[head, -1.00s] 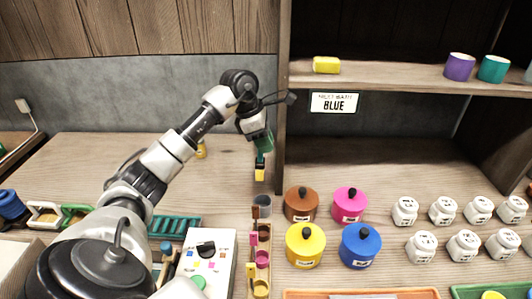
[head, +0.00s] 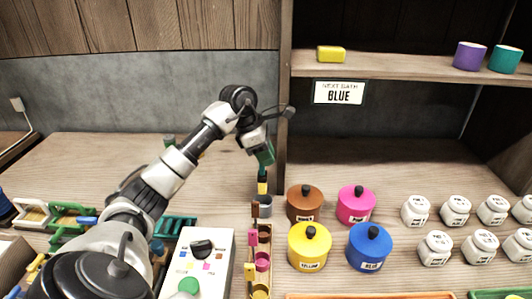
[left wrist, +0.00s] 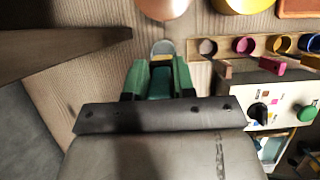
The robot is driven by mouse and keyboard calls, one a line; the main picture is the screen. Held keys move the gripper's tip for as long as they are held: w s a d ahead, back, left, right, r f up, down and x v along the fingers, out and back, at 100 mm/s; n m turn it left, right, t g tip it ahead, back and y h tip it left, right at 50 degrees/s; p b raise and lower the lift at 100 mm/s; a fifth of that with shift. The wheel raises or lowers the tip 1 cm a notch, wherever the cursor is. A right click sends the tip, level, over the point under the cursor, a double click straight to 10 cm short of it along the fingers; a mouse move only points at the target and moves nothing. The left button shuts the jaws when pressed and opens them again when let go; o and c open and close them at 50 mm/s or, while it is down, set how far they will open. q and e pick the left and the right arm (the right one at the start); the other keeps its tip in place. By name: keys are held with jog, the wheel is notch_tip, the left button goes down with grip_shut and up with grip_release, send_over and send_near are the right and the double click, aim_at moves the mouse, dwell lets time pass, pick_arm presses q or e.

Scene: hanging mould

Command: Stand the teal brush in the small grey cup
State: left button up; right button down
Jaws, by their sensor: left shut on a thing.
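My left gripper (head: 263,156) is shut on the teal brush (head: 262,174), which hangs upright with its yellow end down. The small grey cup (head: 264,208) stands on the bench directly below. The yellow end is at the cup's rim in the head view; I cannot tell whether it is inside the mouth. In the left wrist view, the green fingers (left wrist: 160,80) grip the brush and the yellow part lies in front of the cup (left wrist: 163,46), hiding part of it. My right gripper is not in view.
A wooden rack (head: 262,277) with small coloured cups is just in front of the grey cup. A brown pot (head: 303,205) stands close to its right, and a white control box (head: 198,262) is to the front left. A shelf upright (head: 283,110) rises behind.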

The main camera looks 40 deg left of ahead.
aim_at(266, 174)
pick_arm(q)
jog(key=shift+f+b, duration=0.5)
jog(key=shift+f, duration=0.4)
jog(key=shift+f+b, duration=0.45)
jog(key=shift+f, duration=0.2)
jog(key=shift+f+b, duration=1.45)
jog(key=shift+f, duration=0.55)
jog(key=o, duration=1)
jog(key=v, duration=1.1)
jog(key=shift+f, duration=0.1)
